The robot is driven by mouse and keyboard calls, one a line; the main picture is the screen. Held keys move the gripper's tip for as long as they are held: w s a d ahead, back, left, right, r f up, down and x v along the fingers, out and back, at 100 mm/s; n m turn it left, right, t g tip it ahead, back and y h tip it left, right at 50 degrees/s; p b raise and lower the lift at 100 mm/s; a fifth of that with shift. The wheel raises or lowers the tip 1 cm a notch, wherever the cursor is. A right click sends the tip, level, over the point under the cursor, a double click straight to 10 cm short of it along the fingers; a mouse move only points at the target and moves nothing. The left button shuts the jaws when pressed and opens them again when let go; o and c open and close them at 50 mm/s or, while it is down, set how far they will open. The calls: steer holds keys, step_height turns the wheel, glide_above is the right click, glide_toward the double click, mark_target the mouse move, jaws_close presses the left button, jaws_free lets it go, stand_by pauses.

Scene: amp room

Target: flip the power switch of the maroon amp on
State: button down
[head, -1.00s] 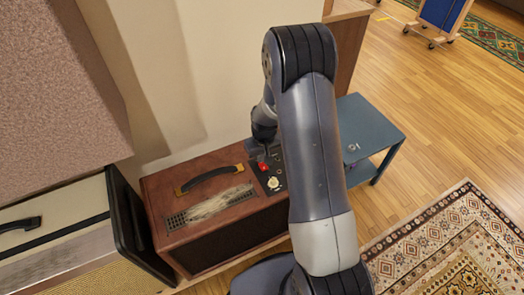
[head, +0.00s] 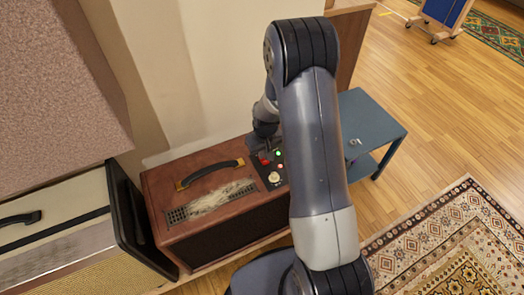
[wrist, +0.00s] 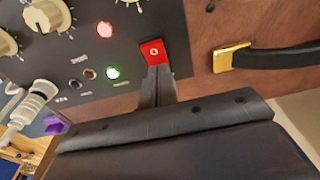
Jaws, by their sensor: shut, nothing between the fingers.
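The maroon amp (head: 225,222) stands against the wall, with a dark control panel at the right end of its top. Its red rocker power switch (wrist: 153,50) sits at the panel's edge. It also shows in the head view (head: 265,157). A green light (wrist: 112,73) beside the switch is lit, also in the head view (head: 278,153). A pinkish-red light (wrist: 105,29) glows too. My gripper (wrist: 157,76) is shut and empty, its fingertips at the near edge of the switch, seemingly touching it. The fingertips cover that edge of the switch.
A black carry handle (head: 210,172) with brass ends lies left of the panel. Cream knobs (wrist: 47,14) and a plugged-in cable (wrist: 35,100) are on the panel. A cream amp (head: 60,222) stands to the left, a blue-grey table (head: 370,125) to the right.

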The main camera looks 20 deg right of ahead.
steer(key=shift+s+d+r, duration=0.1)
steer(key=shift+s+r, duration=0.05)
steer(key=shift+s, duration=0.45)
steer(key=shift+r, duration=0.15)
step_height(320, 180, up, 14)
steer(key=w+p, duration=0.1)
steer(key=p, duration=0.3)
steer(key=shift+w+f, duration=0.2)
steer(key=shift+w, duration=0.15)
steer(key=shift+a, duration=0.2)
